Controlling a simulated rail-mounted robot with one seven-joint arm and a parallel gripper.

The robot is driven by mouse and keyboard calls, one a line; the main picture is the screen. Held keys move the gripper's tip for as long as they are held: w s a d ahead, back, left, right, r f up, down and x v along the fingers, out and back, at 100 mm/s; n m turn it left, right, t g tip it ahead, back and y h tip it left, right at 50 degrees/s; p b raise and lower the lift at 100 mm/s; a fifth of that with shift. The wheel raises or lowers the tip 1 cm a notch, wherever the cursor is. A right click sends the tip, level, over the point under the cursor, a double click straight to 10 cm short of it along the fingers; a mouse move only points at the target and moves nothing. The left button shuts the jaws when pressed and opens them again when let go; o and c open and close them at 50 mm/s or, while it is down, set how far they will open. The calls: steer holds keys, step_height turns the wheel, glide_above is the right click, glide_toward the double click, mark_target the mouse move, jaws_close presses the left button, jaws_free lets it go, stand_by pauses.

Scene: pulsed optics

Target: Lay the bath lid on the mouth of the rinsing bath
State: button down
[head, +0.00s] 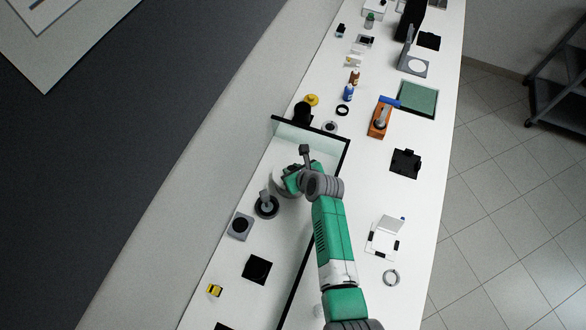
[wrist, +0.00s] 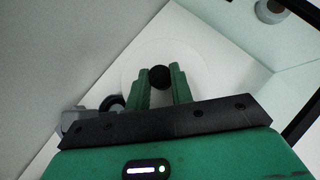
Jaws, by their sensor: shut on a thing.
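My gripper (head: 291,181) is over the white bench, inside the glass-walled strip. In the wrist view its two green fingers (wrist: 161,88) are shut on the black knob of the bath lid (wrist: 195,59), a broad pale disc. The lid's pale rim (head: 282,186) shows beside the gripper in the head view, partly covered by my arm. I cannot make out the rinsing bath; it may be hidden beneath the lid. Whether the lid touches anything below, I cannot tell.
A black round base with a grey post (head: 266,206) stands close to the lid, with a grey block (head: 240,225) beyond. A black-edged glass screen (head: 315,137) encloses the far end and right side. An orange device (head: 380,118) stands outside it.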

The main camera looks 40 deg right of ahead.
steer(key=shift+f, duration=0.1)
steer(key=c, duration=1.1)
jaws_free()
steer(key=shift+c, duration=0.2)
steer(key=p+v, duration=0.2)
steer(key=v, duration=0.5)
steer(key=shift+s+r, duration=0.25)
steer(key=shift+r, duration=0.1)
steer(key=shift+a, duration=0.1)
